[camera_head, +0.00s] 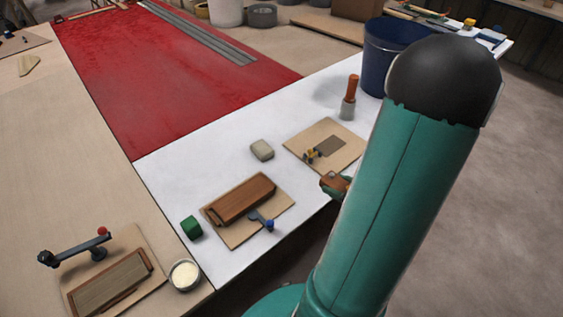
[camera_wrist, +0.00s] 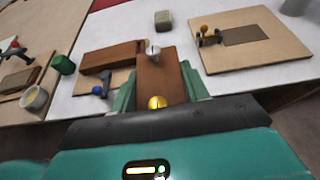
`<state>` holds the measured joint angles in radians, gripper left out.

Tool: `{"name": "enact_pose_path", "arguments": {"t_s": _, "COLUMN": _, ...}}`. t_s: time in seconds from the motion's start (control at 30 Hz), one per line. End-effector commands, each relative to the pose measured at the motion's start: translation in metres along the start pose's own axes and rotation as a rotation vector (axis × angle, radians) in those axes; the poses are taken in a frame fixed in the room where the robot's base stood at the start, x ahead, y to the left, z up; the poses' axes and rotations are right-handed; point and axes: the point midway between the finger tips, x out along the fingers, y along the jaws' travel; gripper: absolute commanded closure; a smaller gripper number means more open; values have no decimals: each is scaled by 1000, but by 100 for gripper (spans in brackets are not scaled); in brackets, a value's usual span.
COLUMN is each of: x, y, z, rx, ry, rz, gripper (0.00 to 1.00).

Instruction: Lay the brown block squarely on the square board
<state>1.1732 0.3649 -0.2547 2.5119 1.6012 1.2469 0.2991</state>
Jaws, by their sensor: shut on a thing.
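My gripper (camera_wrist: 158,80) is shut on a brown block (camera_wrist: 160,72), with a green finger on each side. The block has a silver knob and a gold knob along its top. In the head view the held block (camera_head: 335,181) shows small beside my arm, which hides part of my gripper. A pale square board (camera_head: 326,127) lies just beyond it on the white table; it also shows at right in the wrist view (camera_wrist: 250,57). A grey-brown rectangle (camera_head: 331,147) and a small clamp with a yellow knob (camera_head: 310,154) are on that board. The block appears apart from it.
Another pale board (camera_head: 232,239) left of my gripper bears a longer brown piece (camera_head: 240,198) and a blue-knobbed clamp (camera_head: 263,222). A grey block (camera_head: 262,150), green cube (camera_head: 191,227), orange-handled tool (camera_head: 349,97) and blue bucket (camera_head: 385,60) stand around. White table between boards is clear.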

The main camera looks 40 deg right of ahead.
Motion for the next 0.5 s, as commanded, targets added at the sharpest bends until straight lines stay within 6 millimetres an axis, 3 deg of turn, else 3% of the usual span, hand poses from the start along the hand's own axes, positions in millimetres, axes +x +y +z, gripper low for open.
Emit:
{"name": "enact_pose_path", "arguments": {"t_s": 0.17, "x": 0, "y": -5, "z": -3, "rx": 4, "ry": 1, "rz": -5, "gripper": 80}}
{"name": "enact_pose_path", "arguments": {"t_s": 0.27, "x": 16, "y": -6, "z": -4, "rx": 5, "ry": 0, "rz": -2, "gripper": 80}}
{"name": "enact_pose_path", "arguments": {"t_s": 0.5, "x": 74, "y": -8, "z": -6, "rx": 5, "ry": 0, "rz": -1, "gripper": 80}}
